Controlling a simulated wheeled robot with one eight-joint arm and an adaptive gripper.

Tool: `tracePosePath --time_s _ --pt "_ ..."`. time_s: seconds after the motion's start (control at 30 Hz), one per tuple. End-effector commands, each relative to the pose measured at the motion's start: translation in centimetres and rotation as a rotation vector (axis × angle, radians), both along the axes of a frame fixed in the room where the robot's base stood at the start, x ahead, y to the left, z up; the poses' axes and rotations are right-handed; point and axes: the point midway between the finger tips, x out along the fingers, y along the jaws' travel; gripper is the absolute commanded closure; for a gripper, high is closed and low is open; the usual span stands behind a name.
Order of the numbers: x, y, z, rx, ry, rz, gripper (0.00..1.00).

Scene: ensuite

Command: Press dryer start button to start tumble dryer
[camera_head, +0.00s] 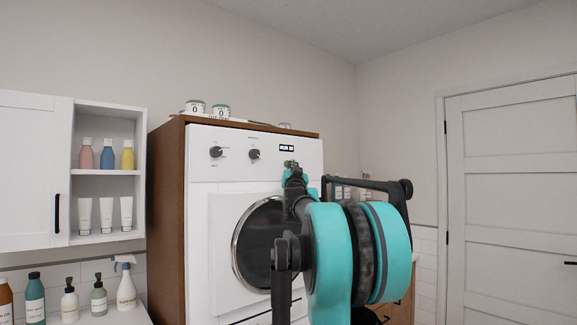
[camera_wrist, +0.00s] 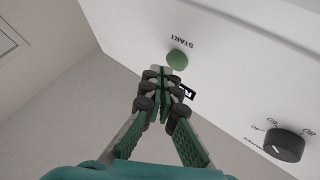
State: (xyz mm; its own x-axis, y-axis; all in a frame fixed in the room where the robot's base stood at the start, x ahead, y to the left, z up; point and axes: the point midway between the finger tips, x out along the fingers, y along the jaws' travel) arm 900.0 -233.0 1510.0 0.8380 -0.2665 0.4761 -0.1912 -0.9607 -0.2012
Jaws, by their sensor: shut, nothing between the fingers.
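The white tumble dryer (camera_head: 228,170) stands in a brown wooden surround, with its round dark door (camera_head: 258,240) shut. In the head view, my gripper (camera_head: 290,171) is at the dryer's front panel, below the small dark display (camera_head: 286,148). There the button is hard to tell from my fingertips.
Two dark knobs (camera_head: 216,152) (camera_head: 254,154) sit left of the display; one shows in the wrist view (camera_wrist: 285,144). Jars (camera_head: 195,107) stand on top of the surround. A shelf unit (camera_head: 107,172) with bottles is at left; a white door (camera_head: 510,190) is at right.

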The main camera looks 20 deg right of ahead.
Motion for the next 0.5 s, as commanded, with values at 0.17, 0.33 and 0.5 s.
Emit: tracePosePath --time_s 0.17,0.33,0.5 --pt "-0.63 -0.24 -0.03 0.001 0.0 0.0 1.0" --pt "-0.65 -0.24 -0.02 0.001 0.0 0.0 1.0" --pt "-0.99 -0.37 0.0 0.0 0.0 0.0 1.0"
